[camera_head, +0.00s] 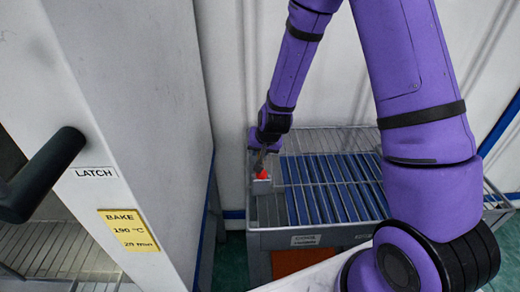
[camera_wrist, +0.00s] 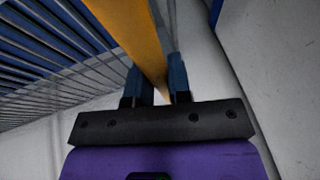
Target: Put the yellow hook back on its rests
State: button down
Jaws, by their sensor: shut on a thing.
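The yellow hook (camera_wrist: 138,32) shows in the wrist view as a long yellow bar running up and left from between my fingers. My gripper (camera_wrist: 157,78) is shut on it, with one dark blue finger on each side. In the head view my gripper (camera_head: 263,160) points down at the left end of a wire-topped rack. The hook cannot be made out there; my gripper and arm cover much of that spot. A small red piece (camera_head: 263,174) shows just below the gripper, above a grey block (camera_head: 262,187). I cannot tell whether this block is a rest.
The grey rack (camera_head: 330,235) with blue slats and wires extends right of my gripper. A white cabinet with a black latch handle (camera_head: 45,172) and a yellow bake label (camera_head: 128,230) stands left. A pale wall is close behind. My arm covers the right side.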

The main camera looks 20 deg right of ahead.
jog(key=shift+f, duration=0.4)
jog(key=c, duration=1.1)
grip_release()
jog(key=shift+o, duration=0.2)
jog(key=shift+r, duration=0.1)
jog(key=shift+r, duration=0.2)
jog(key=s+d+r+n, duration=0.1)
jog(key=s+r, duration=0.3)
jog(key=r, duration=0.6)
jog(key=s+d+r, duration=0.1)
jog(key=s+r, duration=0.4)
jog(key=r, duration=0.5)
jog(key=s+d+r+n, duration=0.1)
jog(key=s+d+r, duration=0.1)
jog(key=s+r, duration=0.5)
jog(key=s+d+r+n, duration=0.2)
jog(key=s+r, duration=0.6)
jog(key=s, duration=0.5)
jog(key=shift+s+d+h, duration=0.2)
jog(key=shift+d+h, duration=0.2)
jog(key=shift+d, duration=0.05)
